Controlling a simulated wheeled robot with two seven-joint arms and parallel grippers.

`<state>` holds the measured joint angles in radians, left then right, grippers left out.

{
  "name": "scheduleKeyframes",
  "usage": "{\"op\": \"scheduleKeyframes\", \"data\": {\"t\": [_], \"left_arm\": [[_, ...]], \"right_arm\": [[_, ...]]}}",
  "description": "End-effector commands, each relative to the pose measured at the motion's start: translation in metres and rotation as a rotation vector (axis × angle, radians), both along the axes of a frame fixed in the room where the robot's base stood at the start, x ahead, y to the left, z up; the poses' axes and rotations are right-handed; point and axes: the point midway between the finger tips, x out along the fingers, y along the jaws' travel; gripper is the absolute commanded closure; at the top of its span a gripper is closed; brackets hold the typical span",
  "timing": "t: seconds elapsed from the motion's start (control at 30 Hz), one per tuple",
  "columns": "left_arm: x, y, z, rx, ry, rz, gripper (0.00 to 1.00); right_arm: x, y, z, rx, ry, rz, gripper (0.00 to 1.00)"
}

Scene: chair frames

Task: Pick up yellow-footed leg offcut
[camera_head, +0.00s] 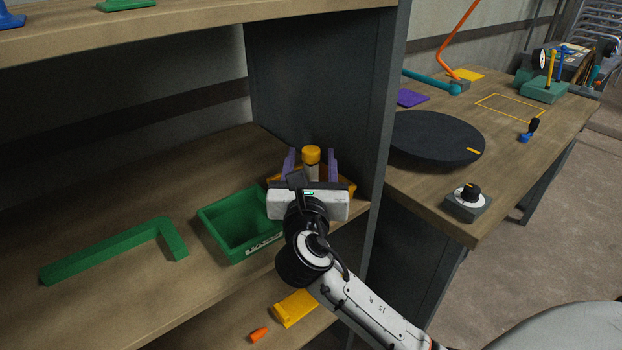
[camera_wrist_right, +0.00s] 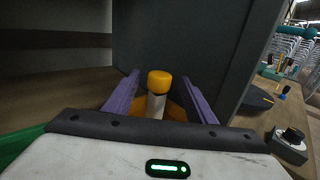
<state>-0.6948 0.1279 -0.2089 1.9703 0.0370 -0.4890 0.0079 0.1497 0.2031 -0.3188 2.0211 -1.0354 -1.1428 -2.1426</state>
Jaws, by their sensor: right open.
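The leg offcut has a yellow foot on top and a pale shaft. It stands upright at the back of the shelf in the head view (camera_head: 311,157), beside the dark side panel. My right gripper (camera_head: 310,152) is open, with its two purple fingers on either side of the offcut. In the right wrist view, the offcut (camera_wrist_right: 159,84) shows between the fingers (camera_wrist_right: 160,78), with a gap on each side. An orange-yellow bin (camera_head: 343,184) is around its lower end, which is hidden. My left gripper is not in view.
A green bin (camera_head: 213,228) sits just left of my right gripper. A green L-shaped bar (camera_head: 105,250) lies further left on the shelf. The dark side panel (camera_head: 325,80) rises close on the right. A workbench with a dark round disc (camera_head: 430,138) stands beyond it.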

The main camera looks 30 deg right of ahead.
Motion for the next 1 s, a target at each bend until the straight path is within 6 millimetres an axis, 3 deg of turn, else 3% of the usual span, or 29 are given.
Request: {"op": "scheduleKeyframes", "data": {"t": [0.17, 0.43, 0.73, 1.0], "left_arm": [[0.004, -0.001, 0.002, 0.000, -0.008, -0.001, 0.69], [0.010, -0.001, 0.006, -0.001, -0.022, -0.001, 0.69], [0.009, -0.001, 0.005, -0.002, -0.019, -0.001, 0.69], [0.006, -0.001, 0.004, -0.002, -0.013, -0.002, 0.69]], "right_arm": [[0.017, -0.013, 0.000, -0.002, 0.000, 0.000, 0.49], [0.019, -0.014, 0.000, 0.000, 0.001, 0.001, 0.51], [0.019, -0.014, -0.001, 0.000, 0.001, 0.001, 1.00], [0.019, -0.014, 0.002, 0.000, 0.000, 0.001, 1.00]]}}
